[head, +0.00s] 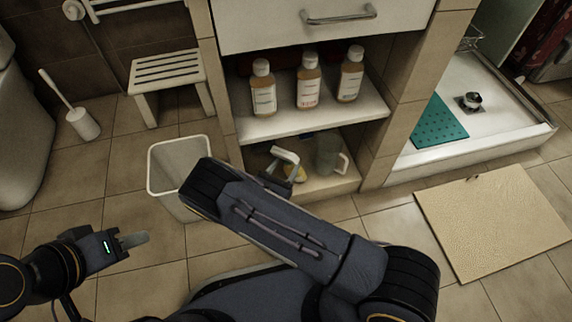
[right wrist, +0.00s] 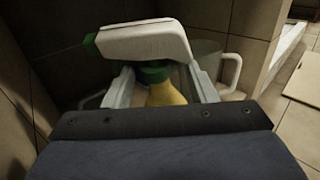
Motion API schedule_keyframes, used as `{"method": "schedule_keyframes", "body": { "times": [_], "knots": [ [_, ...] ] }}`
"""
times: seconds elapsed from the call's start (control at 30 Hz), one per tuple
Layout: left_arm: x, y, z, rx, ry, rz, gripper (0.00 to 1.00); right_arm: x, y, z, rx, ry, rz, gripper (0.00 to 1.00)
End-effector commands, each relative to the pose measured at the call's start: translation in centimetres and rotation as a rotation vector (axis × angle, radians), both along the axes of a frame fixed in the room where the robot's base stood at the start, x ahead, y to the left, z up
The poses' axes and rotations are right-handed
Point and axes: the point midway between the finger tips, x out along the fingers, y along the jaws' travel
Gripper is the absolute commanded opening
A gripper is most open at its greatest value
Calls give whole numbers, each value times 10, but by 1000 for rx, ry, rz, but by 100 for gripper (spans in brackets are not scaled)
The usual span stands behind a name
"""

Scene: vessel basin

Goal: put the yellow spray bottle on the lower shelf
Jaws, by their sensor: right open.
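The yellow spray bottle (head: 298,173) stands inside the lower shelf (head: 338,184) of the cabinet, partly hidden by my right arm. In the right wrist view, its white spray head, green collar and yellow body (right wrist: 166,93) show. My right gripper (right wrist: 160,76) is open, with one finger on each side of the bottle just below its head. I cannot tell whether the fingers touch it. In the head view the right gripper (head: 284,167) is mostly hidden behind my forearm. My left gripper (head: 142,239) hangs over the floor at the left, away from the bottle; its fingers are seen edge-on.
A clear jug (head: 328,156) stands right of the bottle on the lower shelf. Several brown bottles stand on the upper shelf (head: 285,122). A white bin (head: 166,187) stands left of the cabinet. A beige mat (head: 500,220) lies at the right.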

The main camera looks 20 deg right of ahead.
Motion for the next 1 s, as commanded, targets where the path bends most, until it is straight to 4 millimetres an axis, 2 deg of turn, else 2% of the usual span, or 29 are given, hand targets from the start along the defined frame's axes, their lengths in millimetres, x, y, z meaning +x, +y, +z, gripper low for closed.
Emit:
{"method": "schedule_keyframes", "body": {
  "times": [0.27, 0.63, 1.0],
  "knots": [
    [0, 0, 0, 0, 0, 0, 36, 0, 0, 0, -1, -1, 0, 52],
    [0, 0, 0, 0, 0, 0, 36, 0, 0, 0, -1, -1, 0, 99],
    [0, 0, 0, 0, 0, 0, 36, -1, 2, 0, -1, -1, -1, 100]
  ]
}}
